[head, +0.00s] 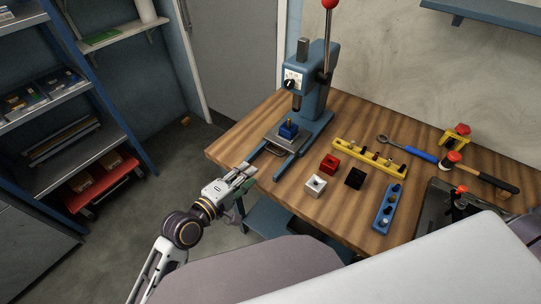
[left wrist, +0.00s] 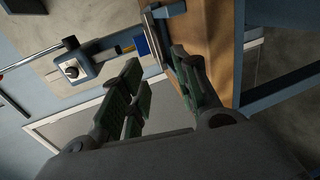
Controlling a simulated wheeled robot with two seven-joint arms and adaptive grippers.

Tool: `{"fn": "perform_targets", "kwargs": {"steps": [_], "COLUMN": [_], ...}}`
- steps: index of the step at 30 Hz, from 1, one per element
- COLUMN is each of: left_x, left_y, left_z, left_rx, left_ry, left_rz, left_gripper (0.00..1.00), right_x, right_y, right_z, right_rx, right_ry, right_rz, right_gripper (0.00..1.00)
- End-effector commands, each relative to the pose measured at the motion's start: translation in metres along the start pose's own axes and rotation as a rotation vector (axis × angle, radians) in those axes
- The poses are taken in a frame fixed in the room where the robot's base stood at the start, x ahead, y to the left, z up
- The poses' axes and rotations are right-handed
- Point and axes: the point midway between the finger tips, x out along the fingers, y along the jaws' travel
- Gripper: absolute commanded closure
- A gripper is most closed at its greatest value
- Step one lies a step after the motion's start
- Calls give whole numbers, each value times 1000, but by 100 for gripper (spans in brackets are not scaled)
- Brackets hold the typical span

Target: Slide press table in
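The blue lever press (head: 313,98) stands at the back of the wooden bench. Its press table (head: 276,143), a small grey plate, lies low on the rails in front of the press column and carries a blue block (head: 288,131) with a brass-coloured pin. My left gripper (head: 246,171) is at the bench's front-left edge, near the front end of the rails and short of the plate. In the left wrist view its fingers (left wrist: 165,78) are apart with nothing visible between them. Whether it touches a rail or the plate, I cannot tell. My right gripper is not in view.
On the bench (head: 330,210) right of the rails are a red block (head: 329,165), a white block (head: 315,186), a black block (head: 355,179), a yellow rack (head: 369,158) and a blue rack (head: 387,208).

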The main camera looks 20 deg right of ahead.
Motion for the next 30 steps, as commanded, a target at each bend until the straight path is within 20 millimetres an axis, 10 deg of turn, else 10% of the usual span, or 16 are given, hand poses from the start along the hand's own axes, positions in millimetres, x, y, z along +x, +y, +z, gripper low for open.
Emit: {"fn": "perform_targets", "kwargs": {"steps": [30], "left_x": [103], "left_y": [1], "left_z": [1], "left_rx": [-1], "left_ry": [-1], "left_rz": [1], "left_gripper": [69], "right_x": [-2], "right_y": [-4], "right_z": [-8], "right_rx": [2], "right_ry": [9], "right_rz": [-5], "right_gripper": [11]}}
